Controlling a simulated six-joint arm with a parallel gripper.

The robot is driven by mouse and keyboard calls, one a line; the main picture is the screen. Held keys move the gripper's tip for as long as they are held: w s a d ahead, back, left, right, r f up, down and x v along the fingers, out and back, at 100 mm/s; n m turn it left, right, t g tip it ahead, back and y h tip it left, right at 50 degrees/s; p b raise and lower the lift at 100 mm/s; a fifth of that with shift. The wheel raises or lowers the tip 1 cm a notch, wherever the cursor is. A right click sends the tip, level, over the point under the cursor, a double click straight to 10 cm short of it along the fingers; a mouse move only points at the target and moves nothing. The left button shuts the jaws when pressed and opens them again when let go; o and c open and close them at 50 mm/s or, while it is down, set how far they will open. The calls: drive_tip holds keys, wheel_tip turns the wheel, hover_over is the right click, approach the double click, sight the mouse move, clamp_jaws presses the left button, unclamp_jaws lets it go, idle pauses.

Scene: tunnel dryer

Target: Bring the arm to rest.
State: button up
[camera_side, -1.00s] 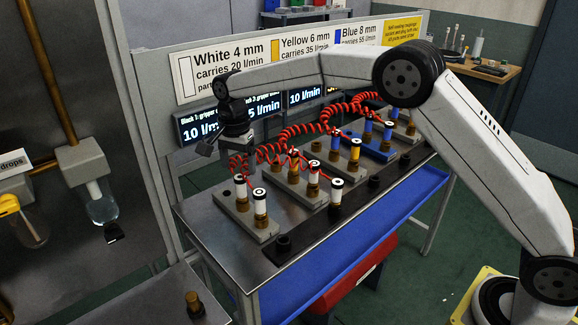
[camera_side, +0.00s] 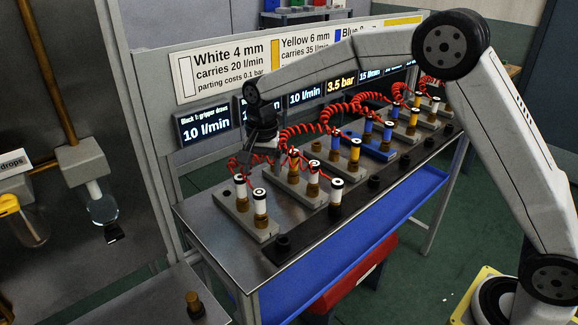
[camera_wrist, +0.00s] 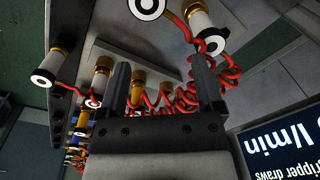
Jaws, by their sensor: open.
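My gripper (camera_side: 266,155) hangs from my bent arm over the far left part of the metal bench (camera_side: 215,212), close to the red coiled hoses (camera_side: 295,133). In the wrist view my gripper (camera_wrist: 161,80) has its two dark fingers spread apart. A brass fitting (camera_wrist: 138,79) and red coils show beyond the gap. I see nothing held. In the side view the fingertips are small and dark against the hoses, so I cannot tell whether they touch anything.
Grey blocks with white-topped fittings (camera_side: 260,205), yellow fittings (camera_side: 354,153) and blue fittings (camera_side: 367,130) line the bench. Behind stand lit displays (camera_side: 204,127) and a hose sign (camera_side: 222,72). A blue shelf (camera_side: 385,228) runs below. Glass bowls (camera_side: 103,207) hang at left.

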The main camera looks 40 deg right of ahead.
drive_tip(key=s+d+f+n, duration=0.1)
drive_tip(key=s+d+n, duration=0.1)
drive_tip(key=s, duration=0.6)
drive_tip(key=s+d+f+n+t, duration=0.1)
drive_tip(key=s+d+f+n, duration=0.1)
drive_tip(key=s, duration=0.6)
drive_tip(key=s+d+f+n+t, duration=0.1)
drive_tip(key=s+d+n, duration=0.3)
drive_tip(key=s, duration=0.5)
drive_tip(key=shift+d+f+n, duration=0.25)
drive_tip(key=shift+f+n, duration=0.4)
drive_tip(key=shift+n, duration=0.25)
